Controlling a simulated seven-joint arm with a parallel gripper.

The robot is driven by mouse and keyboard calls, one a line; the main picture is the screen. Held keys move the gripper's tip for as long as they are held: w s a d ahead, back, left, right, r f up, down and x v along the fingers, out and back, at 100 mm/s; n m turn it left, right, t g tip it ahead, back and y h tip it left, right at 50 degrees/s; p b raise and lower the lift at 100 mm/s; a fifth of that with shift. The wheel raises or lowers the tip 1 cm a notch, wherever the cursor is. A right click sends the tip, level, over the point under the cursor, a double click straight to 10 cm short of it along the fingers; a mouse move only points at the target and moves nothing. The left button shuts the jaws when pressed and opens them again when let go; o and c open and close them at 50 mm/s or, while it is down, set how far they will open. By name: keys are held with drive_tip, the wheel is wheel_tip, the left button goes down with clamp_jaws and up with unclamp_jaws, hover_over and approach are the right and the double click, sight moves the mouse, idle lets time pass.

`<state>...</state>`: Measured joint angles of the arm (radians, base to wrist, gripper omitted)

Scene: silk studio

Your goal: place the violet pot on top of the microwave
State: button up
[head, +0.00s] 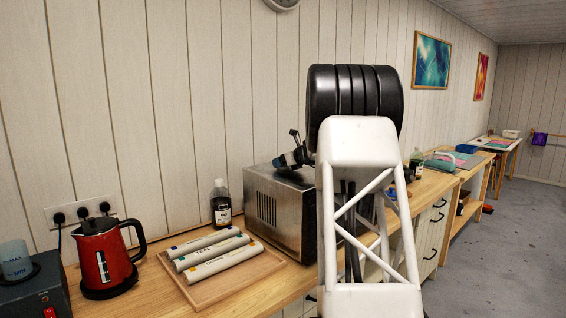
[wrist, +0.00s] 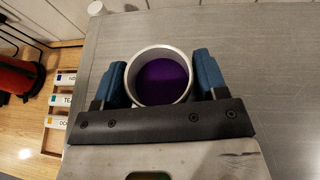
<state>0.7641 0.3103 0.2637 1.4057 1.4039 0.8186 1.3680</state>
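The violet pot (wrist: 163,80) shows in the wrist view as a round pale-rimmed cup with violet inside. My gripper (wrist: 160,77) has one blue finger on each side of it, and both appear to touch its wall. The microwave (head: 272,212) stands on the counter in the head view, a steel box partly hidden by my arm. Its grey top (wrist: 255,75) fills most of the wrist view beneath the pot. My gripper (head: 291,159) is just above the microwave top in the head view. The pot is not clearly visible there. I cannot tell whether the pot touches the top.
Left of the microwave are a dark bottle (head: 221,202), a wooden tray (head: 192,292) with labelled tubes, and a red kettle (head: 103,258). The wall is close behind. The microwave top around the pot looks clear in the wrist view.

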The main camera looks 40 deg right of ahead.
drive_tip(key=shift+o, duration=1.2)
drive_tip(key=shift+r, duration=0.15)
drive_tip(key=v, duration=1.2)
drive_tip(key=shift+d, duration=0.1)
